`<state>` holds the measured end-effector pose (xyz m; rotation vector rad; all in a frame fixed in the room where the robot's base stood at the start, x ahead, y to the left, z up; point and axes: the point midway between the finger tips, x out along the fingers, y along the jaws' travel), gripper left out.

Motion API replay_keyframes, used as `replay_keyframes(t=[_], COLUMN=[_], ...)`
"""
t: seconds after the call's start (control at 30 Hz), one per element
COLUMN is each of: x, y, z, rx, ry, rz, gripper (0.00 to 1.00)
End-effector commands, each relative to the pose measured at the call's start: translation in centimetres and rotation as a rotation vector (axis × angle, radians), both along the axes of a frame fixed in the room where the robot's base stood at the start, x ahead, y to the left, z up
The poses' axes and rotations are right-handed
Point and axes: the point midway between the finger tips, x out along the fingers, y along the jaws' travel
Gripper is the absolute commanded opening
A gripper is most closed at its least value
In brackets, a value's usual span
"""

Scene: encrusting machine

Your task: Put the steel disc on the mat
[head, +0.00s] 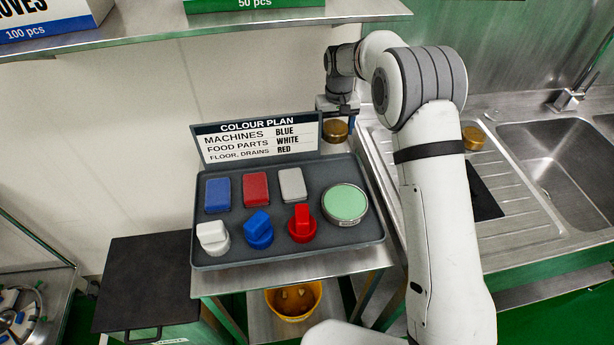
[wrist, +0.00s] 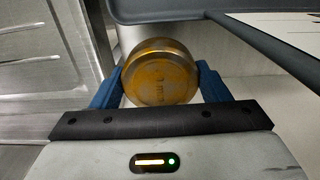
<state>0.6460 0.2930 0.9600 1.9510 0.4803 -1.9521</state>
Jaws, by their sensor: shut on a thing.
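My gripper (head: 337,119) is shut on a round metal disc (head: 335,132), stained brownish yellow, behind the right end of the grey tray. In the wrist view, the two blue fingers hold this disc (wrist: 160,80) by its sides, its stained flat face toward the camera. A dark mat (head: 484,204) lies on the ribbed drainboard, partly hidden behind my arm. A second, similar brownish disc (head: 474,138) stands on the drainboard above the mat. I cannot tell whether the held disc touches a surface below.
The grey tray (head: 290,258) holds coloured blocks, scrapers or brushes and a round tin with a green top (head: 345,203). A colour plan sign (head: 257,138) stands behind it. The sink (head: 570,160) is at right. A steel shelf (head: 200,28) with boxes hangs above.

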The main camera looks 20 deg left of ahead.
Motion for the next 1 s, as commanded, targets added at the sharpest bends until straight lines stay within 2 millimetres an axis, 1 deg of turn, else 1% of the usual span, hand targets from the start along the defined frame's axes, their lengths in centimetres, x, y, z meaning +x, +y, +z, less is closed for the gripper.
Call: replay_keyframes(t=[0.1, 0.2, 0.43, 0.6, 0.7, 0.87, 1.0], x=[0.2, 0.4, 0.6, 0.7, 0.8, 0.8, 0.8], y=[-0.6, -0.9, -1.4, -1.5, -1.6, -1.7, -1.7], z=[-2.1, -3.7, -5.5, -7.9, -8.4, -8.4, -8.9], rx=[-0.002, -0.001, 0.0, -0.001, 0.0, 0.001, 0.0], ry=[0.004, 0.003, 0.001, 0.002, -0.001, -0.002, -0.001], rz=[-0.009, -0.016, -0.024, -0.027, -0.028, -0.029, -0.03], gripper=[0.34, 0.34, 0.34, 0.34, 0.34, 0.34, 0.34])
